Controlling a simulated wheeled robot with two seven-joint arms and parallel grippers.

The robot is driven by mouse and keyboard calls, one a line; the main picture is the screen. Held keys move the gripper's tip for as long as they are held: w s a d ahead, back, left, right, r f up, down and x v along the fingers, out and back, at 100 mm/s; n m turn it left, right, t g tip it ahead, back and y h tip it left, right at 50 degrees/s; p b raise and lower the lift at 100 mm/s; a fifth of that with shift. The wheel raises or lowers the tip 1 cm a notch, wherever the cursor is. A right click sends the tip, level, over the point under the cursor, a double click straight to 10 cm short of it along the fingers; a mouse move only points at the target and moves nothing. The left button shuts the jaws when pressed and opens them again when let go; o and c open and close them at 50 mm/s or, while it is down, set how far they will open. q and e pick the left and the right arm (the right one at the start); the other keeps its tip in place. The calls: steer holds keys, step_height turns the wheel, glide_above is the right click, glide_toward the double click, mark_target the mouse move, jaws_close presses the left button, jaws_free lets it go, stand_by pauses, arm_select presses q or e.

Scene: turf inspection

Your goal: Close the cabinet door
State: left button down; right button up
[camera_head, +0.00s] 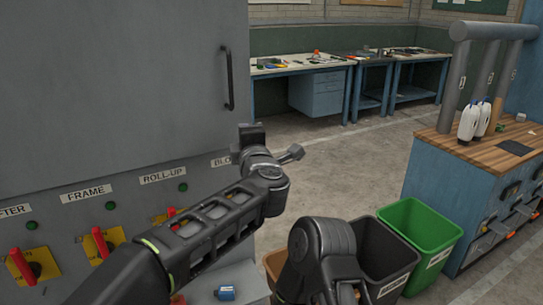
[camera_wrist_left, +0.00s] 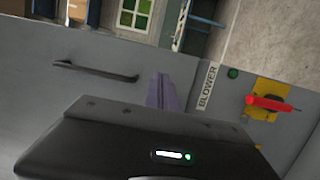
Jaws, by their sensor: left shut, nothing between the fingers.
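The grey cabinet door (camera_head: 120,90) fills the left of the head view, with a dark vertical handle (camera_head: 228,78) near its right edge. It looks flush or nearly flush with the front; I cannot tell if a gap remains. My left arm reaches in front of the cabinet, its wrist near the door's lower right corner. In the left wrist view, my left gripper (camera_wrist_left: 162,92) is shut and empty, its fingers in front of the grey front, between the handle (camera_wrist_left: 95,70) and the BLOWER label (camera_wrist_left: 207,87). Contact cannot be told. My right gripper is not visible.
Below the door is a control panel with red switches (camera_head: 100,243) and labels. A black bin (camera_head: 385,262) and a green bin (camera_head: 420,232) stand at the lower right. A blue wood-topped workbench (camera_head: 425,185) stands at the right. The floor between (camera_head: 350,165) is clear.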

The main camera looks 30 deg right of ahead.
arm_select(q)
steer(key=s+b, duration=0.2)
steer(key=s, duration=0.6)
steer(key=shift+a+f, duration=0.15)
steer(key=shift+f, duration=0.15)
steer(key=shift+s, duration=0.1)
